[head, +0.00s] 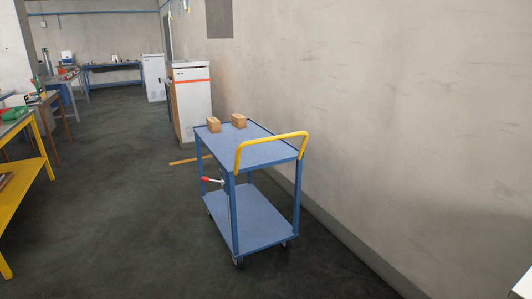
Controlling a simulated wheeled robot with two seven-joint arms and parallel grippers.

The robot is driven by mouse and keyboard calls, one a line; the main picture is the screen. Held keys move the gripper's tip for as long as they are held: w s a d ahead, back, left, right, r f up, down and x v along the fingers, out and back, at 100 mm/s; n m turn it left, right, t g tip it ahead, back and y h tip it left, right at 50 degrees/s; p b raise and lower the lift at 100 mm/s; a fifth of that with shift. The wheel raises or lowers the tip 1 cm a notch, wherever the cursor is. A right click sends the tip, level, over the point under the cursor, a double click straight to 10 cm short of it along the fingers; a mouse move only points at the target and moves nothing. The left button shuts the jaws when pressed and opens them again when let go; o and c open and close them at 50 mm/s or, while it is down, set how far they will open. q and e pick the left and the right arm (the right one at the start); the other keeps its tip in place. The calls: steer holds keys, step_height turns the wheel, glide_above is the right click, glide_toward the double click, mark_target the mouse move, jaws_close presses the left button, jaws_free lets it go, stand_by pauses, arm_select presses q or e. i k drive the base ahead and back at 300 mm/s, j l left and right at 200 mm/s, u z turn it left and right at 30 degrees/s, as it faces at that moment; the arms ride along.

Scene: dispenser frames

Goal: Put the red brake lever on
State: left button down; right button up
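A blue two-shelf cart (262,153) with a yellow push handle (270,140) stands on the floor right of centre, near the wall. A red-tipped lever (208,180) sticks out from the cart's left side, between the shelves. It appears to join a light metal part by the cart's post, and its exact angle is hard to tell at this size. Neither of my grippers shows in the head view.
Two small wooden or cardboard blocks (214,125) stand on the cart's top shelf. A yellow workbench (24,205) is at the left. White cabinets (193,100) stand behind the cart by the wall. A yellowish bar (188,161) lies near floor level behind it. Floor left of the cart is clear.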

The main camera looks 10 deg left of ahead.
mark_target(204, 178)
steer(key=i+l, duration=0.1)
steer(key=i, duration=2.05)
steer(key=j+u, duration=0.05)
steer(key=j, duration=0.05)
